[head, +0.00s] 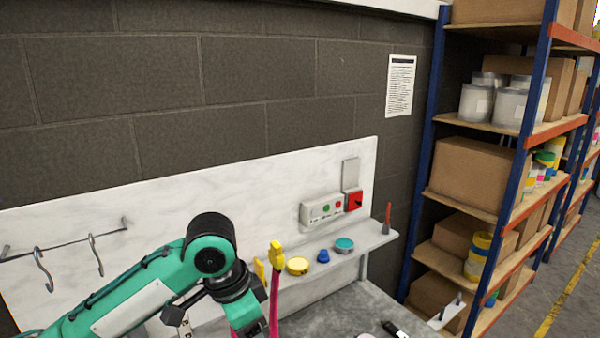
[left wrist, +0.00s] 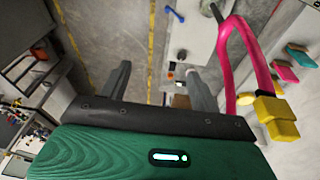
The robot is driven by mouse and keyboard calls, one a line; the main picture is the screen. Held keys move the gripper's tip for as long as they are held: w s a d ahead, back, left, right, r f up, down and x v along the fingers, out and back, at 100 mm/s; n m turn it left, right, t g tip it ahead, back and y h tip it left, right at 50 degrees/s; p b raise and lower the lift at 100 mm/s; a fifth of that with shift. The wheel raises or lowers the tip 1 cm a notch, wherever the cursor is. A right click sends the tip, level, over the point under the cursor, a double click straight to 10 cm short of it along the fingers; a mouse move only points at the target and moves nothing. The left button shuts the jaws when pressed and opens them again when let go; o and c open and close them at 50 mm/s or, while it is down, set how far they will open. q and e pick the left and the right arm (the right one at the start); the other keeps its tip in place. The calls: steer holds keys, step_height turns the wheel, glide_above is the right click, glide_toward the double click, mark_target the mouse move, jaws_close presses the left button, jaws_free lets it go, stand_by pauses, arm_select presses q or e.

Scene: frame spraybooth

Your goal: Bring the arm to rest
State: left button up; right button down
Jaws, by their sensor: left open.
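My left arm (head: 150,290) is green and comes in from the lower left of the head view, bent at a dark joint, with its wrist pointing down. Its fingers are out of sight below the head view's edge. In the left wrist view my left gripper (left wrist: 157,69) has its two grey fingers well apart, with nothing between them but the background further off. A pink hose (left wrist: 229,60) with a yellow end piece (left wrist: 275,112) runs close beside the right finger; whether it touches cannot be told. My right gripper is in neither view.
A pale ledge (head: 378,240) holds a yellow lid (head: 298,265), a blue knob-like piece (head: 323,256) and a teal lid (head: 344,245). A switch box (head: 322,209) is on the white backboard (head: 190,195). Hooks (head: 95,255) hang at left. Loaded shelving (head: 421,165) stands right.

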arm_select(q)
steer(key=s+f+n+t+h, duration=0.15)
steer(key=s+f, duration=0.25)
steer(key=f, duration=0.4)
steer(key=s+f+n+t+h, duration=0.1)
steer(key=s+f+n, duration=0.2)
steer(key=f, duration=0.6)
steer(key=s+a+f+n+y, duration=0.3)
steer(key=s+a+f, duration=0.2)
steer(key=s+a, duration=0.3)
steer(key=s+a+f+n+y, duration=0.2)
steer(key=s+a+f+n, duration=0.1)
steer(key=s+a+f, duration=0.4)
step_height(320, 180, down, 31)
steer(key=b, duration=0.3)
steer(key=s+a+f+g+b, duration=0.1)
steer(key=s+f, duration=0.9)
steer(key=f, duration=0.2)
steer(key=s+a+f+g+b, duration=0.1)
steer(key=s+a+f+b, duration=0.1)
steer(key=s+f, duration=0.8)
step_height(320, 180, down, 2)
steer(key=shift+a+f+m, duration=0.15)
steer(key=shift+f+m, duration=0.1)
steer(key=shift+m, duration=0.2)
